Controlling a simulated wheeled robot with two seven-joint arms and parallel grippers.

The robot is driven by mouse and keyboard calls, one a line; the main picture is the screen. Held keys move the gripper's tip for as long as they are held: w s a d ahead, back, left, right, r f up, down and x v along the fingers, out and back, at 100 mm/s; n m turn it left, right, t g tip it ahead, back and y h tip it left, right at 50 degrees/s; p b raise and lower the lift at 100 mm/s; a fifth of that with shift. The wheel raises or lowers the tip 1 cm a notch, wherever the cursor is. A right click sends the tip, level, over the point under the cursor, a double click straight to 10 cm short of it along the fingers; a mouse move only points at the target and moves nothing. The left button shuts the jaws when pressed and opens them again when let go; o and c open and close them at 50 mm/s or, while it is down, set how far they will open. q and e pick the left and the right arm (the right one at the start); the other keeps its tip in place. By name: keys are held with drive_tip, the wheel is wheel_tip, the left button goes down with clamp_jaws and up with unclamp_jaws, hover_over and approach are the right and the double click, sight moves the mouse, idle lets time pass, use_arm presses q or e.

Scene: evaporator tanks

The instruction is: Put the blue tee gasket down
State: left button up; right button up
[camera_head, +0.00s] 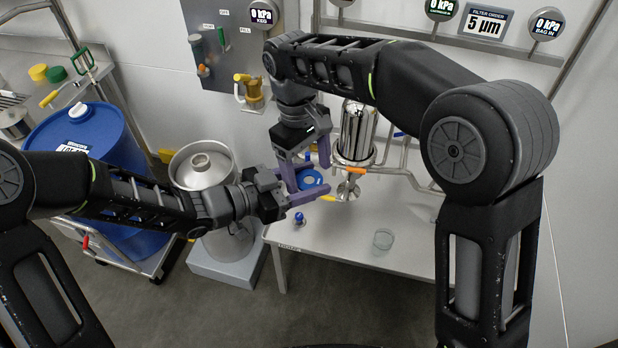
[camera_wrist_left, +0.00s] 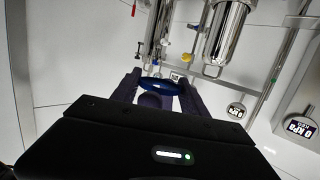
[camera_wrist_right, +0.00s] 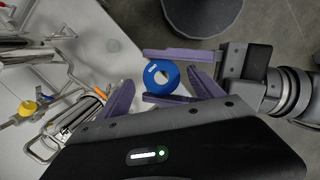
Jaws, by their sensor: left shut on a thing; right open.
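The blue tee gasket (camera_head: 318,184) is a flat blue ring with a central hole and a small white label. My left gripper (camera_head: 301,180) is shut on it and holds it above the steel table. The gasket (camera_wrist_right: 151,83) shows between the left gripper's purple fingers (camera_wrist_right: 165,75) in the right wrist view, and edge-on in the left wrist view (camera_wrist_left: 158,84). My right gripper (camera_head: 307,172) is open, pointing down right beside the gasket. In its own wrist view, its fingers (camera_wrist_right: 162,90) are spread on either side of the ring; I cannot tell whether they touch it.
The steel table (camera_head: 335,245) carries a small blue-topped item (camera_head: 299,217) and a clear glass dish (camera_head: 383,239); its front is mostly clear. A steel filter housing (camera_head: 356,133) with pipes stands behind. A keg (camera_head: 203,172) and a blue drum (camera_head: 75,128) stand left.

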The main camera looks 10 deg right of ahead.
drive_tip(key=w+d+m+t, duration=0.1)
drive_tip(key=w+d, duration=0.3)
drive_tip(key=d, duration=0.4)
drive_tip(key=w+d+m+t, duration=0.1)
drive_tip(key=w+d, duration=0.3)
drive_tip(key=d, duration=0.3)
drive_tip(key=s+a+f+m+y, duration=0.1)
drive_tip(key=s+a+f, duration=0.15)
drive_tip(key=f, duration=0.45)
drive_tip(key=s+a+f+y, duration=0.1)
drive_tip(key=s+f, duration=0.2)
drive_tip(key=f, duration=0.5)
drive_tip(key=s+a+f+m+y, duration=0.1)
drive_tip(key=s+a+f, duration=0.1)
drive_tip(key=f, duration=0.5)
drive_tip(key=s+a+f+m, duration=0.2)
drive_tip(key=s+f, duration=0.2)
drive_tip(key=s, duration=0.3)
drive_tip(key=s+a+f+m+y, duration=0.1)
drive_tip(key=s+a+f+m, duration=0.1)
drive_tip(key=s, duration=0.5)
drive_tip(key=s+a+f+m+y, duration=0.1)
drive_tip(key=s+a+f, duration=0.2)
drive_tip(key=s+f, duration=0.3)
drive_tip(key=shift+s+a+f+m, duration=0.15)
drive_tip(key=shift+s+m, duration=0.25)
drive_tip(key=shift+s, duration=0.6)
